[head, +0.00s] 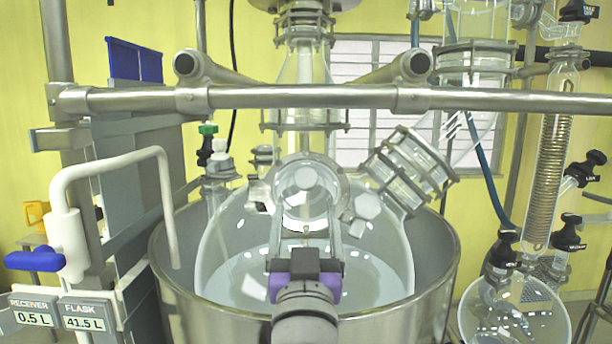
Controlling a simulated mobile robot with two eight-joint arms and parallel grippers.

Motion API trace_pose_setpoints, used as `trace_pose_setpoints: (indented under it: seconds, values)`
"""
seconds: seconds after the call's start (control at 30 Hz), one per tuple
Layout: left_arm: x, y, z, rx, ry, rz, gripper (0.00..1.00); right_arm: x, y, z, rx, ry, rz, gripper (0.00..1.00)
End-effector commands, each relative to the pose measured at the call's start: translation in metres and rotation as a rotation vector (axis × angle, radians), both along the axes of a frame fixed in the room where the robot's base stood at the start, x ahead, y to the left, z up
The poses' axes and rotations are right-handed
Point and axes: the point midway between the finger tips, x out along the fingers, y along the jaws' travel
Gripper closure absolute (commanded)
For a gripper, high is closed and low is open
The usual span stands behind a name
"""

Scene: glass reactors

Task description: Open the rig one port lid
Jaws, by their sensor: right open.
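The port lid (305,186) of rig one is a round, clear disc in a ring, facing me at the front of the glass reactor vessel (232,245). It looks closed over its port. My right gripper (306,208) comes up from the bottom middle, with a purple and black body. Its two pale fingers are apart and reach up to the lid's lower left and right sides. I cannot tell whether they touch it. Nothing is clearly held. My left gripper is not in view.
A steel rail (300,97) crosses above the port. A metal bath (175,290) surrounds the vessel. A white bent pipe with a blue handle (35,259) stands left. A side glass port (405,170) and a coil condenser (553,150) are on the right.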

Motion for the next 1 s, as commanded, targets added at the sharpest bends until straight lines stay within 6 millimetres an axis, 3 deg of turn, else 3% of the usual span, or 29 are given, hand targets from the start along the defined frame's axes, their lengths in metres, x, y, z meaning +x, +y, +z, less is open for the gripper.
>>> trace_pose_setpoints:
  seconds: [0.5,0.93,1.0]
  values:
    - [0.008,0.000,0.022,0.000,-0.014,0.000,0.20,0.081,0.000,0.036,-0.001,-0.001,-0.001,0.20]
    - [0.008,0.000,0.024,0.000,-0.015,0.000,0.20,0.092,0.000,0.038,-0.001,0.000,0.001,0.20]
    - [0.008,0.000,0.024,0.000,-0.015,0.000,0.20,0.092,0.000,0.038,0.000,0.000,0.001,0.29]
